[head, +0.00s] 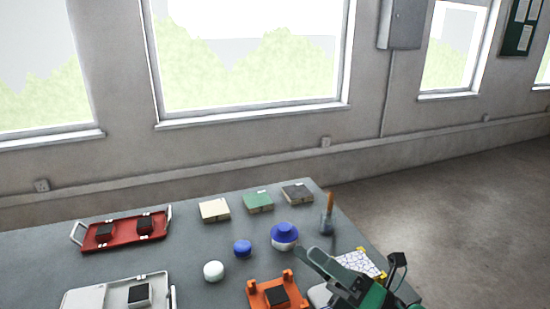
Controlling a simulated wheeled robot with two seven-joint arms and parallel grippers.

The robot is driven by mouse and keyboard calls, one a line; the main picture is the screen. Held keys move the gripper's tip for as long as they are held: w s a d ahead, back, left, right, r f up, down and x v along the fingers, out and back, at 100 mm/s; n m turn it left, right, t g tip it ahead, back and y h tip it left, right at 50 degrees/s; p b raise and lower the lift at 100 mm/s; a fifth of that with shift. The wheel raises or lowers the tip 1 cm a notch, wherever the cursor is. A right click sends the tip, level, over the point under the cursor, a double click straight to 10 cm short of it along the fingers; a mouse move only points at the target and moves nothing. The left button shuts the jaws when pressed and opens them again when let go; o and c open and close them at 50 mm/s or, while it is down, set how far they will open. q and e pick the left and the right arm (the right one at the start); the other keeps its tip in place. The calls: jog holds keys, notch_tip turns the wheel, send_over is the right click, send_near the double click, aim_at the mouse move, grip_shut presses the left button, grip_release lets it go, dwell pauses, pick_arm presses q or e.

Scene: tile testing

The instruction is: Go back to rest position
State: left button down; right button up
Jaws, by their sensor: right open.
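My right gripper (352,268) is at the lower right of the head view, over the right part of the grey table (200,260). Its jaws are apart, and I see nothing held between them. It covers part of a white cracked-pattern tile (355,262) with yellow corners. My left gripper is not in view.
A red tray (125,241) with two dark blocks and a white tray (90,298) stand left. Cream (214,209), green (258,201) and dark tiles (297,193) lie at the back. A blue-lidded bowl (285,236), a brush cup (327,222) and an orange fixture (262,294) are near the gripper.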

jog(key=w+d+f+m+t+h, duration=0.3)
jog(key=d+m+t+h, duration=0.25)
jog(key=m+h, duration=0.4)
jog(key=w+d+f+m+t+h, duration=0.2)
jog(key=d+f+m+t+h, duration=0.35)
jog(key=m, duration=0.75)
jog(key=s+d+f+m+g+h, duration=0.2)
jog(key=d+f+m+g+h, duration=0.3)
jog(key=f+m+h, duration=0.4)
jog(key=s+f+m+g+y, duration=0.2)
jog(key=s+f+m+g, duration=0.4)
jog(key=s+f+g, duration=1)
jog(key=s+f+t, duration=0.1)
jog(key=s+f, duration=0.1)
jog(key=f, duration=1.3)
jog(key=s+f+t, duration=0.2)
jog(key=f, duration=1.3)
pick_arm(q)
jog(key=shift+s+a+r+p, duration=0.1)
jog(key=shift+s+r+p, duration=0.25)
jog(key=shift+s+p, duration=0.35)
pick_arm(e)
jog(key=s+d+f+g, duration=0.1)
jog(key=s+d+f, duration=0.1)
jog(key=s+f, duration=0.8)
jog(key=s+d+f+n, duration=0.1)
jog(key=s+f, duration=0.9)
jog(key=shift+s+d+f+g, duration=0.15)
jog(key=shift+d+f+g, duration=0.2)
jog(key=shift+d+g, duration=0.05)
